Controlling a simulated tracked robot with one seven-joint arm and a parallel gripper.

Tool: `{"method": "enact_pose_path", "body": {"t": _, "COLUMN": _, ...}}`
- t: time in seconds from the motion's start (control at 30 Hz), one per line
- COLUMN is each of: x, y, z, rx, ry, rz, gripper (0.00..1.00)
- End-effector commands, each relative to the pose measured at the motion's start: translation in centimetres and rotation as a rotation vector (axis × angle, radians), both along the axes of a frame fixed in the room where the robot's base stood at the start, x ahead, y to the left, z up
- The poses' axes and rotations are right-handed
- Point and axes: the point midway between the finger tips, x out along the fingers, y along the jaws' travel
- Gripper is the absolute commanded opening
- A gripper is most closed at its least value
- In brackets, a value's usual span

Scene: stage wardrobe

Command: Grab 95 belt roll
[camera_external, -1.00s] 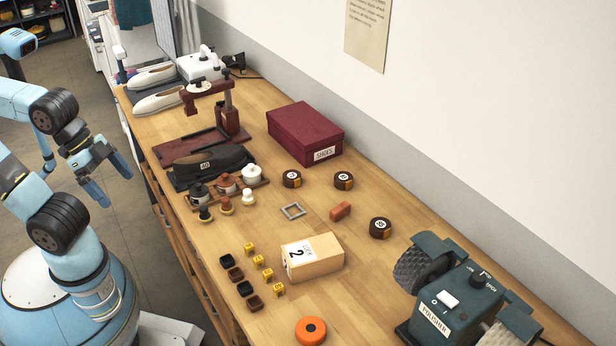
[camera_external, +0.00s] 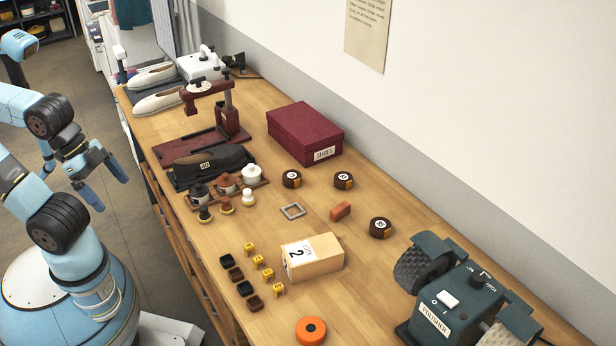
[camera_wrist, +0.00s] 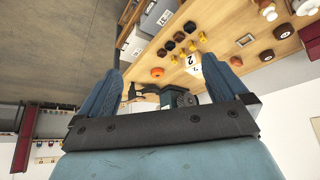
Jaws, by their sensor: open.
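Three dark brown belt rolls with round white labels lie on the wooden bench in the external view: a left one (camera_external: 291,179), a middle one (camera_external: 343,180) and a near right one (camera_external: 380,228). The label numbers are too small to read, so I cannot tell which is 95. Two rolls also show in the wrist view, an upper one (camera_wrist: 284,31) and a lower one (camera_wrist: 267,56). My gripper (camera_external: 106,182) is open and empty, left of the bench and well apart from the rolls. Its two blue fingers show in the wrist view (camera_wrist: 162,68).
A red shoe box (camera_external: 305,130) stands behind the rolls. A reddish block (camera_external: 340,211) and a square metal frame (camera_external: 292,210) lie among them. A numbered box (camera_external: 313,258) and a polisher (camera_external: 460,305) are nearer.

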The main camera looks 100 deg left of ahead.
Motion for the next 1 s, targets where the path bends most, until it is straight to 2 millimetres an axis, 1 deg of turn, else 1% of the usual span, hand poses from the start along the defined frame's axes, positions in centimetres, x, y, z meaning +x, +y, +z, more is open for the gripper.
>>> {"method": "enact_pose_path", "body": {"t": 0.17, "x": 0.0, "y": 0.0, "z": 0.0, "rx": 0.000, "ry": 0.000, "rz": 0.000, "gripper": 1.00}}
{"method": "enact_pose_path", "body": {"t": 0.23, "x": 0.0, "y": 0.0, "z": 0.0, "rx": 0.000, "ry": 0.000, "rz": 0.000, "gripper": 0.97}}
{"method": "enact_pose_path", "body": {"t": 0.43, "x": 0.0, "y": 0.0, "z": 0.0, "rx": 0.000, "ry": 0.000, "rz": 0.001, "gripper": 0.97}}
{"method": "enact_pose_path", "body": {"t": 0.57, "x": 0.8, "y": 0.0, "z": 0.5, "rx": -0.020, "ry": 0.009, "rz": 0.025, "gripper": 0.97}}
{"method": "enact_pose_path", "body": {"t": 0.67, "x": 2.3, "y": 0.0, "z": 1.2, "rx": -0.065, "ry": 0.031, "rz": 0.077, "gripper": 0.97}}
{"method": "enact_pose_path", "body": {"t": 0.77, "x": 4.7, "y": 0.1, "z": 2.1, "rx": -0.131, "ry": 0.060, "rz": 0.153, "gripper": 0.97}}
{"method": "enact_pose_path", "body": {"t": 0.97, "x": 10.1, "y": 0.7, "z": 3.7, "rx": -0.275, "ry": 0.120, "rz": 0.319, "gripper": 0.97}}
{"method": "enact_pose_path", "body": {"t": 1.0, "x": 11.2, "y": 0.9, "z": 3.9, "rx": -0.303, "ry": 0.131, "rz": 0.352, "gripper": 0.97}}
